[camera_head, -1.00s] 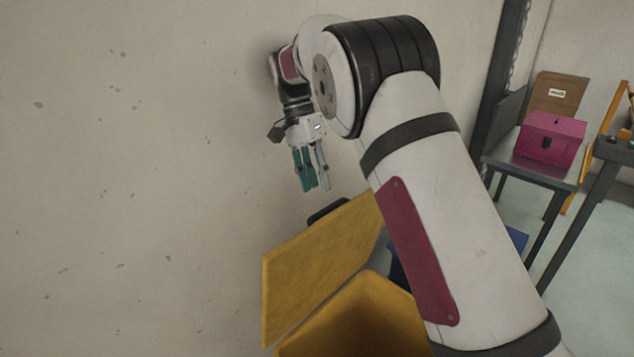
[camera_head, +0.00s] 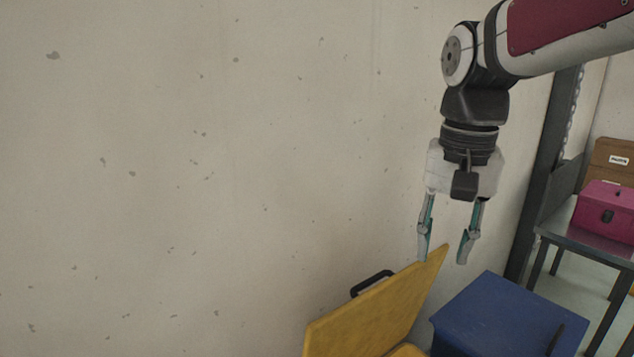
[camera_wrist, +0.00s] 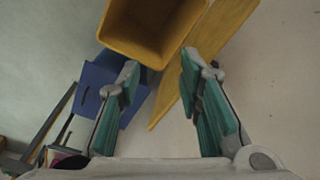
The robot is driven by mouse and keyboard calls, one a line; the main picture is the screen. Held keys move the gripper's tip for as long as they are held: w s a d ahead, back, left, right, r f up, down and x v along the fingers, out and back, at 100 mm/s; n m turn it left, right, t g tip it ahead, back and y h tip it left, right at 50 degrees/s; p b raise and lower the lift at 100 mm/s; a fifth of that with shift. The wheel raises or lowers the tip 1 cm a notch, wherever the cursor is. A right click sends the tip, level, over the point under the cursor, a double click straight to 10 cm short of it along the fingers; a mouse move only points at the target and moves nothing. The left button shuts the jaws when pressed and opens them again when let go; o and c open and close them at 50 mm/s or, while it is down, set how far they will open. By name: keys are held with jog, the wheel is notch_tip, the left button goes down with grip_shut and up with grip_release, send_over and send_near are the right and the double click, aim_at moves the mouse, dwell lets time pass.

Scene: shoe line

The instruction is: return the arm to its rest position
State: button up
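My gripper (camera_head: 448,248) hangs pointing down at the right of the head view, with its two fingers spread apart and nothing between them. It is above and in front of the wall, over the yellow lid and the blue box. In the wrist view my gripper (camera_wrist: 165,90) also shows its teal finger pads wide apart and empty. My arm enters the head view from the upper right and bends down at the wrist.
A yellow bin (camera_wrist: 150,30) stands open and looks empty, its lid (camera_head: 375,318) raised by the wall. A blue box (camera_head: 510,318) stands to its right. A pink case (camera_head: 607,212) and a brown box (camera_head: 612,158) are at the far right, by a dark post (camera_head: 545,180).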

jog(key=s+f+n+t+p, duration=0.1)
jog(key=s+n, duration=0.1)
jog(key=s, duration=0.7)
jog(key=s+d+f+n+t+p, duration=0.1)
jog(key=s+f+n+t, duration=0.1)
jog(key=s, duration=0.7)
jog(key=shift+s+d+f+n+p, duration=0.15)
jog(key=shift+s+d+n+p, duration=0.15)
jog(key=shift+s+n, duration=0.1)
jog(key=shift+d, duration=0.15)
